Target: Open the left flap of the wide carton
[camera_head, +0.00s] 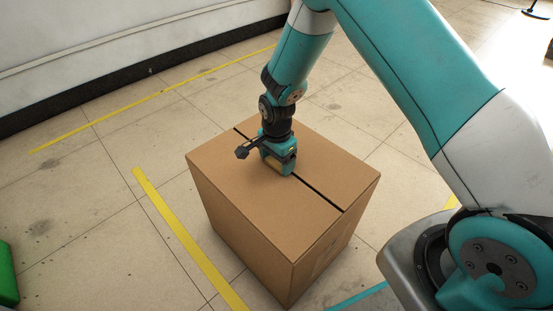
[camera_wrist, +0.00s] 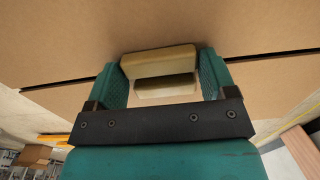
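The wide carton (camera_head: 250,230) is a brown cardboard box standing on the floor, in the middle of the head view. A dark slit (camera_head: 322,197) crosses its top between two flaps, and both lie flat. The left flap (camera_head: 240,190) is on the near left side of the slit. My gripper (camera_head: 277,168) points down at the carton top, over the slit near its middle. In the wrist view, my gripper (camera_wrist: 163,75) shows two tan pads close together against the cardboard, between teal side pieces. They hide part of the slit. Whether they touch or grip the cardboard is unclear.
A yellow floor line (camera_head: 190,240) runs along the left of the carton. A white wall (camera_head: 110,45) with a dark base is at the back left. A green object (camera_head: 7,275) shows at the left edge. The floor around the carton is mostly clear.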

